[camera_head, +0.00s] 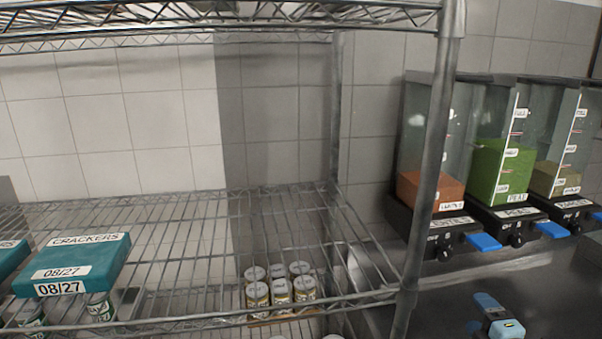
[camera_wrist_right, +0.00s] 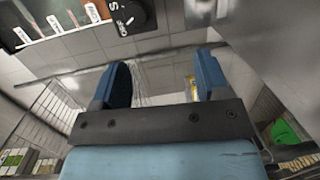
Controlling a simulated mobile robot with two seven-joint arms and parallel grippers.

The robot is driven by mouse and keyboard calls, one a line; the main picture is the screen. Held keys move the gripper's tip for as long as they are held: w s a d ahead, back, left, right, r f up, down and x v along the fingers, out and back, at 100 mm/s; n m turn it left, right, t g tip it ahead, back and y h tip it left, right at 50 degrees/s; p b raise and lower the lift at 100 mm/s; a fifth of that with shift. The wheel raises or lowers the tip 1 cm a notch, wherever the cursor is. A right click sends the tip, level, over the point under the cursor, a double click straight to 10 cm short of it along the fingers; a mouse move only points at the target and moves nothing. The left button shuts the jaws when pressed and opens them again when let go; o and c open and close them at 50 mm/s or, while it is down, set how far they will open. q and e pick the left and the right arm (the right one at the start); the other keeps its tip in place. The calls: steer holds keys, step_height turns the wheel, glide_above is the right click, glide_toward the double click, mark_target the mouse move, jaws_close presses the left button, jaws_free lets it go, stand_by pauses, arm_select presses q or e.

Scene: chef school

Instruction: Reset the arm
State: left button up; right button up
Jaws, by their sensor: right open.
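My right gripper shows in part at the bottom right of the head view (camera_head: 497,318), blue and grey, low in front of the dark counter below the dispensers. In the right wrist view my right gripper (camera_wrist_right: 164,80) has its two blue fingers spread wide apart. Nothing is between them, only the wall and shelf in the background. My left gripper is not in view.
A wire shelf rack (camera_head: 190,215) fills the left and middle. It holds a teal crackers box (camera_head: 75,262) and several cans (camera_head: 280,290). Dispensers stand on the right, including one with green contents (camera_head: 498,175).

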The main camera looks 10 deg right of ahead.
steer(key=s+a+f+m+g, duration=0.3)
steer(key=s+a+m+g, duration=0.25)
steer(key=s, duration=0.35)
steer(key=s+a+f+m+g+y, duration=0.1)
steer(key=s+a+f+m+g, duration=0.4)
steer(key=s, duration=0.5)
steer(key=s+a+f+m+g, duration=0.25)
steer(key=s+a+m, duration=0.3)
steer(key=s, duration=0.35)
steer(key=w+a+f+t+y+p, duration=0.1)
steer(key=w+a+f+t, duration=0.2)
steer(key=f, duration=0.3)
steer(key=w+a+f+n+t+y+p, duration=0.1)
steer(key=w+a+f+t+y, duration=0.1)
steer(key=w+a+f+t, duration=0.1)
steer(key=shift+w+a+f+n+t, duration=0.15)
steer(key=shift+a+f+n+t, duration=0.3)
steer(key=shift+f, duration=0.9)
steer(key=shift+a, duration=0.1)
